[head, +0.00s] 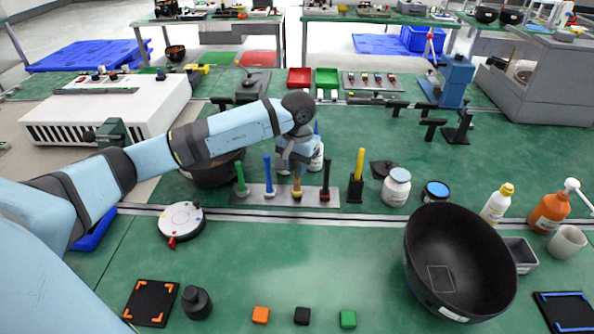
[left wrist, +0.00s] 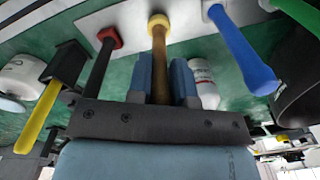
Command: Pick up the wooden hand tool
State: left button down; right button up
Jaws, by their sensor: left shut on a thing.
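The wooden hand tool (head: 297,189) has a brown shaft and a yellow end, and stands upright at the light-grey rack plate (head: 312,193). In the left wrist view the wooden tool (left wrist: 158,60) runs between the two blue fingers. My left gripper (head: 296,166) points down from above and is shut on the shaft, hiding its upper part. The yellow end is at the plate; I cannot tell if it is lifted. A green tool (head: 241,180), a blue tool (head: 268,176) and a dark red tool (head: 325,180) stand beside it. My right gripper is not in view.
A yellow-handled tool (head: 358,174) in a black holder stands to the right, then a white jar (head: 397,187). A dark bowl (head: 208,174) is behind left. A large black bowl (head: 458,262) is front right. The green table (head: 330,260) in front is mostly clear.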

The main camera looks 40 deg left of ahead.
pick_arm(q)
notch_tip(320, 180, up, 19)
jog(key=shift+r, duration=0.2)
dwell(1.8)
